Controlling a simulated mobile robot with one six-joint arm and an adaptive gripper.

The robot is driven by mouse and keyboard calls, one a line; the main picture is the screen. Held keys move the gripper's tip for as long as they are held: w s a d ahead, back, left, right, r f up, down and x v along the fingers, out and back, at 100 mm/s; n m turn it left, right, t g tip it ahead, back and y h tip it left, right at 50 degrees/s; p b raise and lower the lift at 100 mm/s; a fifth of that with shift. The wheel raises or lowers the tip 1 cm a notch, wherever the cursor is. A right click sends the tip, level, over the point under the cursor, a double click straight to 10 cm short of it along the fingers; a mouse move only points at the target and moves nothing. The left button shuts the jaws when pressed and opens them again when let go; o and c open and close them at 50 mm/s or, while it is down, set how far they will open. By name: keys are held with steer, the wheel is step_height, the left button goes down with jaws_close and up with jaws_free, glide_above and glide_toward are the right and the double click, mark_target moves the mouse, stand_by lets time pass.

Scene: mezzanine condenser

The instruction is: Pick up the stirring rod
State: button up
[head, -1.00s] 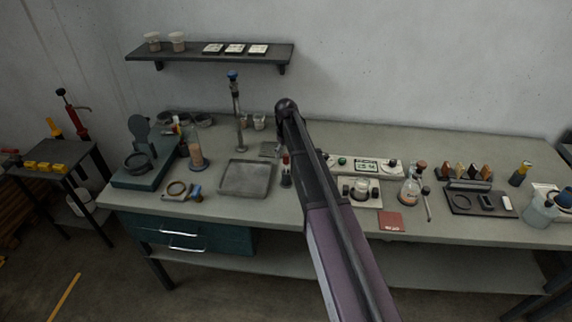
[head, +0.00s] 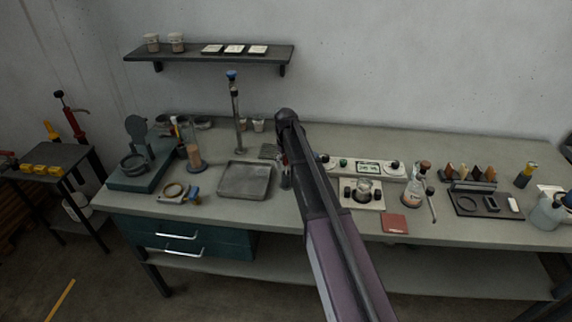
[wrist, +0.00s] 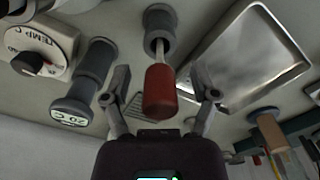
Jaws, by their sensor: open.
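A thin pale rod with a red grip (wrist: 160,92), which I take for the stirring rod, stands in a round grey holder (wrist: 158,22) in the wrist view. My gripper (wrist: 163,84) is open, with one finger on each side of the red grip and visible gaps between them. In the head view the holder (head: 285,181) shows beside my arm, and my arm hides most of the rod. The fingers cannot be made out there.
A shallow metal tray (head: 245,180) lies just left of the holder. A grey cylinder marked 20 C (wrist: 88,80) and a dial unit (wrist: 40,45) are close by in the wrist view. A flask (head: 415,188) stands farther right.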

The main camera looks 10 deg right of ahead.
steer(key=c, duration=1)
steer(key=shift+c, duration=0.2)
steer(key=shift+r, duration=0.2)
step_height(320, 180, up, 10)
steer(key=p, duration=1)
steer(key=shift+f, duration=0.2)
